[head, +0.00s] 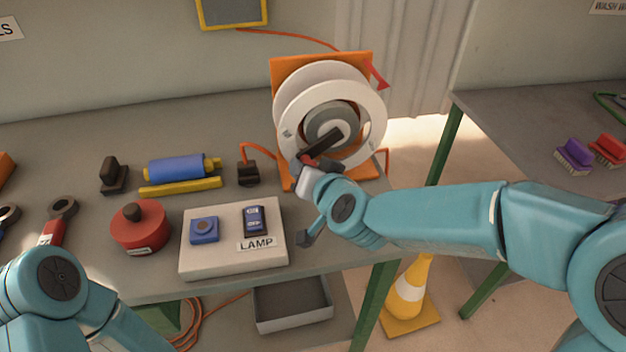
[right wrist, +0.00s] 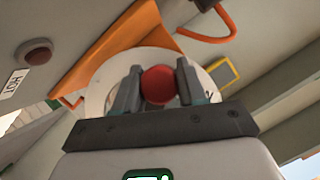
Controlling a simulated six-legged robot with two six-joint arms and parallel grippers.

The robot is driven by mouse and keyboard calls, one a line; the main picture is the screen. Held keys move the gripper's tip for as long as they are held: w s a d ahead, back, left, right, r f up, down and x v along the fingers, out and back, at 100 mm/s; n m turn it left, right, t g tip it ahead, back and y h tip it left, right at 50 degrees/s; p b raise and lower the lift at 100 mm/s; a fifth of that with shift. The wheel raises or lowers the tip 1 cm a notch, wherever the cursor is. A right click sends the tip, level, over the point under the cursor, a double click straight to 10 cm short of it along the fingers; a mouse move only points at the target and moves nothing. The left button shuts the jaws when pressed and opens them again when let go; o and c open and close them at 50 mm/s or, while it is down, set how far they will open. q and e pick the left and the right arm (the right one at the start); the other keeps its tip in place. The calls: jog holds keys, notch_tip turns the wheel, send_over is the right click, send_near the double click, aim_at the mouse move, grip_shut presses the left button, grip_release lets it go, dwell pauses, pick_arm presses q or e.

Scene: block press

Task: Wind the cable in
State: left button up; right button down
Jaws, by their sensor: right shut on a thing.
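The cable reel (head: 352,108) is a white drum on an orange stand (head: 282,72) at the back of the bench. A dark crank arm (head: 326,145) crosses its hub and points down left. My right gripper (head: 313,163) is at the crank's outer end, in front of the reel. In the right wrist view its two fingers are shut on a round red knob (right wrist: 159,86). An orange cable (head: 272,147) runs from the reel to a black plug (head: 248,174) on the bench. My left arm is at the lower left; its gripper is out of view.
A lamp switch box (head: 234,262), red round container (head: 140,227) and blue roller (head: 174,168) stand on the bench. A second table (head: 520,145) with brushes is at the right.

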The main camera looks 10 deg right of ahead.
jog(key=shift+a+r, duration=0.1)
jog(key=shift+r, duration=0.1)
dwell(0.3)
jog(key=c, duration=0.7)
grip_release()
jog(key=shift+o, duration=0.2)
jog(key=shift+w, duration=0.15)
jog(key=p+v, duration=0.3)
jog(key=v, duration=1.3)
jog(key=shift+s+d+p, duration=0.2)
jog(key=shift+p, duration=0.15)
